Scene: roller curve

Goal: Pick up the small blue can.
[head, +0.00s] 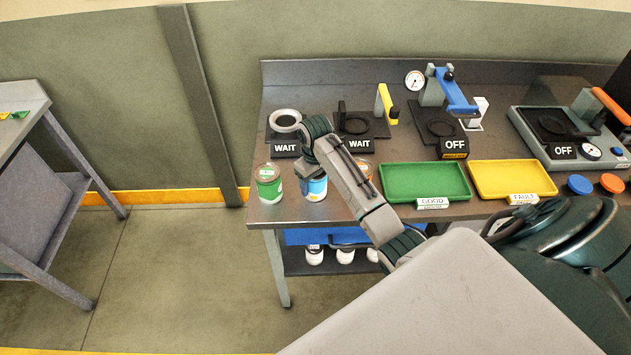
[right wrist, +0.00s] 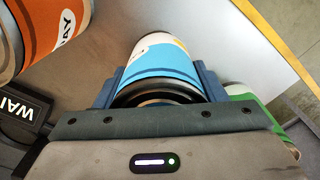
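The small blue can (head: 314,188), with a white band, stands at the left front of the grey workbench in the head view, partly hidden behind my right gripper (head: 314,170). In the right wrist view the blue can (right wrist: 163,70) lies between the two dark blue fingers of my right gripper (right wrist: 160,85). The fingers flank it closely with no gap showing, so the gripper looks shut on it. In the head view its base appears level with the neighbouring can's base. My left gripper is not in view.
A green can (head: 269,185) stands close on the left and an orange can (head: 363,168) on the right, partly behind my arm. A green tray (head: 400,197) and a yellow tray (head: 480,190) lie further right. Stations with WAIT signs (head: 285,148) stand behind.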

